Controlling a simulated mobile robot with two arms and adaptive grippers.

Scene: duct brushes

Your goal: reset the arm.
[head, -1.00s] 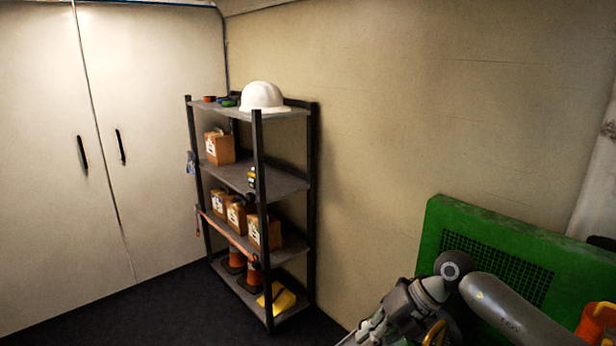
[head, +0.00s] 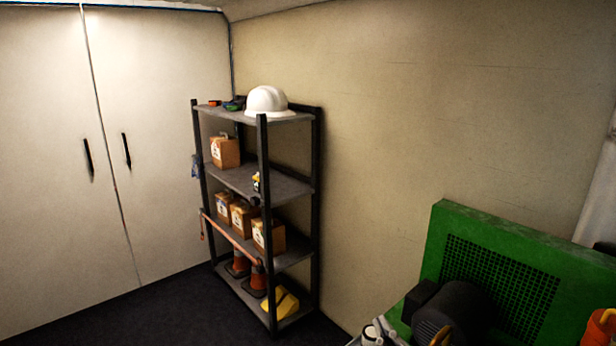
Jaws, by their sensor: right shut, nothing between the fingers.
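My right gripper (head: 376,334) shows only in part at the bottom edge of the head view, right of centre, in front of the green machine (head: 520,245). It is shut with nothing in it. The rest of my right arm is below the picture or hidden. My left gripper is not in view.
The green machine with a dark mesh panel and a dark motor (head: 450,315) fills the lower right. A shelf rack (head: 264,200) holds a white helmet (head: 267,101), boxes and cones. A white cabinet (head: 150,150) stands at left. Dark floor (head: 150,315) is clear in front.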

